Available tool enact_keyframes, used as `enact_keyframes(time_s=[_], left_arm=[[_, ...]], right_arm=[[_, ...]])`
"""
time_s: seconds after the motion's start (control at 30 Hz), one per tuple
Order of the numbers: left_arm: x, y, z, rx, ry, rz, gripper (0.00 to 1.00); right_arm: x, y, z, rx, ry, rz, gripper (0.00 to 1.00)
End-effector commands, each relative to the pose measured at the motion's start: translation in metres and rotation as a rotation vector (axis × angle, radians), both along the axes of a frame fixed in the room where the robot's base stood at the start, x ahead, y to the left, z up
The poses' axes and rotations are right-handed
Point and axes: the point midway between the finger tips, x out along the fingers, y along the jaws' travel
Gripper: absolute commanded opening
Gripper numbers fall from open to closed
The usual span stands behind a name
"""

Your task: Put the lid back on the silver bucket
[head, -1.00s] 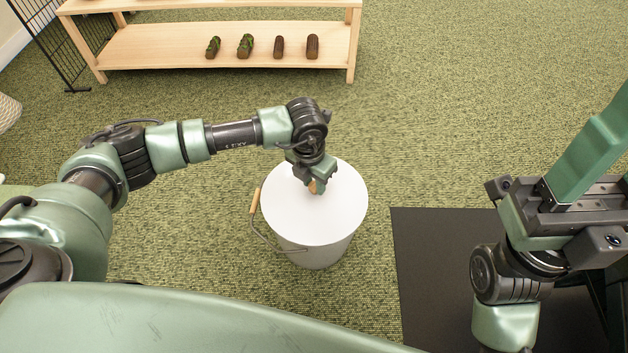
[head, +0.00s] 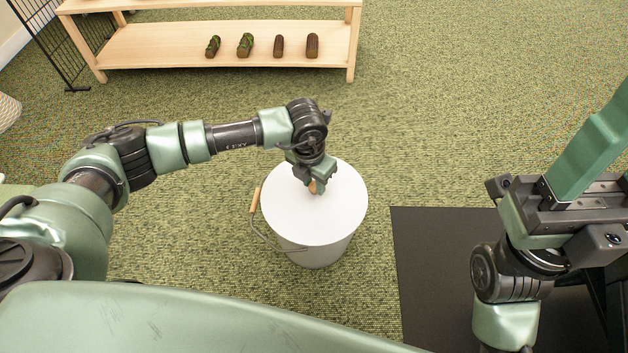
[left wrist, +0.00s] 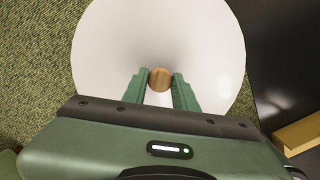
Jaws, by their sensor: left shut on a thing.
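The silver bucket (head: 315,250) stands upright on the carpet in the middle of the head view, with its wood-gripped handle (head: 255,200) hanging at its left side. The round white lid (head: 338,205) covers the bucket's top and looks level; the rim beneath is hidden, so I cannot tell if it is fully seated. My left gripper (head: 317,187) is over the lid, shut on its wooden knob. The left wrist view shows the knob (left wrist: 160,79) between the two fingers, with the lid (left wrist: 110,50) around it. My right gripper (head: 570,205) is far to the right, away from the bucket.
A wooden shelf (head: 160,50) stands at the back left with several small log-like pieces. A black mat (head: 430,260) lies right of the bucket. A black wire rack (head: 55,45) is at the far left. Open carpet lies behind the bucket.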

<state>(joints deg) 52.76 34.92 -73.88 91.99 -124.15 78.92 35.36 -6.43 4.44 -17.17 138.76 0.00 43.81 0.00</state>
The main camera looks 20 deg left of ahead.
Motion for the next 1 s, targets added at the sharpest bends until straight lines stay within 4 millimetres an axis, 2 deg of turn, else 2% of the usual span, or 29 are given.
enact_keyframes(time_s=[0.27,0.3,0.4,0.63,0.7,0.73,1.0], left_arm=[[0.0003,-0.0002,0.0003,0.0,-0.001,0.0,0.0],[0.0003,-0.0002,0.0004,0.0,-0.001,0.0,0.31],[0.0003,-0.0002,0.0003,0.0,-0.001,0.0,0.53],[0.0001,-0.0002,0.0002,0.0,-0.001,0.0,0.53],[-0.0002,0.0001,-0.0002,0.0,0.0,0.0,0.73],[-0.0002,0.0,-0.0003,0.0,0.0,0.0,0.75],[-0.0001,0.0,0.0001,0.0,0.0,0.0,0.75]], right_arm=[[-0.0005,-0.0002,-0.0003,0.001,0.0,0.0,0.5],[-0.0004,-0.0001,-0.0004,0.001,0.0,0.0,0.5],[-0.0004,-0.0002,-0.0007,0.001,0.001,0.0,0.5],[-0.0004,-0.0002,-0.0011,0.001,0.003,0.001,0.5],[-0.0003,-0.0001,-0.0012,0.001,0.004,0.001,0.5],[-0.0003,-0.0001,-0.0012,0.001,0.004,0.001,0.5],[-0.0004,-0.0002,-0.001,0.001,0.004,0.001,0.5]])
